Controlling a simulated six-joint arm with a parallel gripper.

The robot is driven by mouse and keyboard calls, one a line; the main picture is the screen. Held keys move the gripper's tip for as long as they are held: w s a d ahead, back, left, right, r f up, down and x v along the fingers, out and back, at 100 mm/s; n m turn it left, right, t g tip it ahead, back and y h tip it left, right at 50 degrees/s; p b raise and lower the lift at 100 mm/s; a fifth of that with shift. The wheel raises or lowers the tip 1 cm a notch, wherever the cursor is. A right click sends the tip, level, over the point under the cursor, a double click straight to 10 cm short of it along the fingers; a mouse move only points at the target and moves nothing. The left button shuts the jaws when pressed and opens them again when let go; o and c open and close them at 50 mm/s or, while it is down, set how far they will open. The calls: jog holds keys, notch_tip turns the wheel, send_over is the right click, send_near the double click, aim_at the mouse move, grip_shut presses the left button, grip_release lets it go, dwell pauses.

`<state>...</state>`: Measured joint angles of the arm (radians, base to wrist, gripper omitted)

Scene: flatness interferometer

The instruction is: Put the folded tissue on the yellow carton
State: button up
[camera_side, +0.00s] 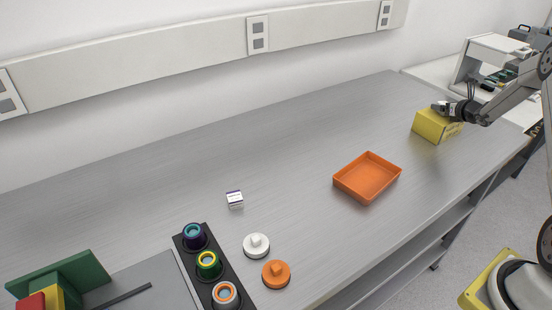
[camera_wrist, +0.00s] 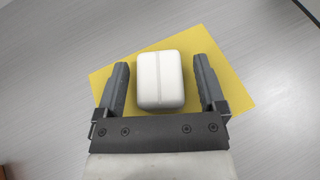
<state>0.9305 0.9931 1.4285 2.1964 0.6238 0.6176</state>
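The yellow carton (camera_side: 431,126) stands at the far right end of the bench in the side view. Its yellow top (camera_wrist: 236,88) fills the middle of the wrist view. The folded tissue (camera_wrist: 160,80), a white rounded block with a seam down its middle, lies over the carton top in the wrist view and looks to rest on it. My gripper (camera_wrist: 161,63) is open, one finger on each side of the tissue with a gap on both sides. In the side view my gripper (camera_side: 441,107) is low at the carton's top, and the tissue is hard to make out there.
An orange tray (camera_side: 367,178) sits left of the carton. Farther left are a small white-and-blue box (camera_side: 235,199), a white knobbed disc (camera_side: 256,245), an orange knobbed disc (camera_side: 276,273) and a black holder (camera_side: 190,255) with round parts. Bench between is clear.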

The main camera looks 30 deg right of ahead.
jog(key=shift+r, duration=0.15)
jog(key=shift+s, duration=0.1)
jog(key=shift+s+a+r, duration=0.2)
jog(key=shift+s+r, duration=0.05)
jog(key=shift+s, duration=0.2)
jog(key=v, duration=1)
jog(key=shift+s+a, duration=0.25)
jog(key=shift+s, duration=0.1)
jog(key=shift+r, duration=0.1)
